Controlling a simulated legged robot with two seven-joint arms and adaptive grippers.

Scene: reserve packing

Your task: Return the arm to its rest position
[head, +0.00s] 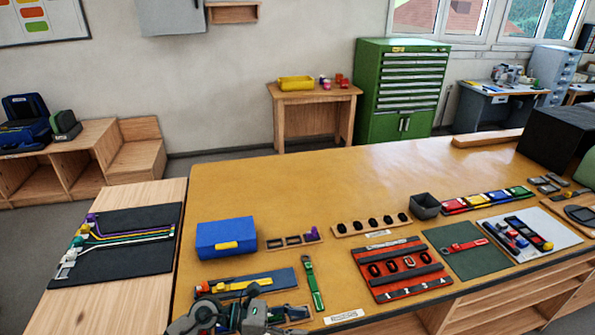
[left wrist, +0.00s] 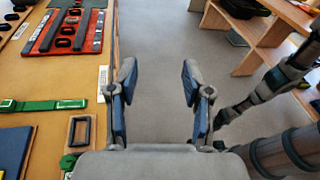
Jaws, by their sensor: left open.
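My left gripper (head: 228,314) shows at the bottom edge of the head view, low at the near edge of the yellow-brown worktable (head: 270,180). In the left wrist view the same gripper (left wrist: 159,78) has its two blue-lined fingers wide apart, with nothing between them. Grey floor lies beyond the fingers, and the table edge is to their left. The lower part of the gripper and most of the arm are cut off in the head view. My right gripper is not in view.
Close by are a green strap (head: 313,284), a blue tray (head: 255,284) and a blue box (head: 226,238). A red tray (head: 400,269) with dark pieces lies to the right. A side table with a black mat (head: 125,262) stands left. Open floor (left wrist: 160,30) shows in the wrist view.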

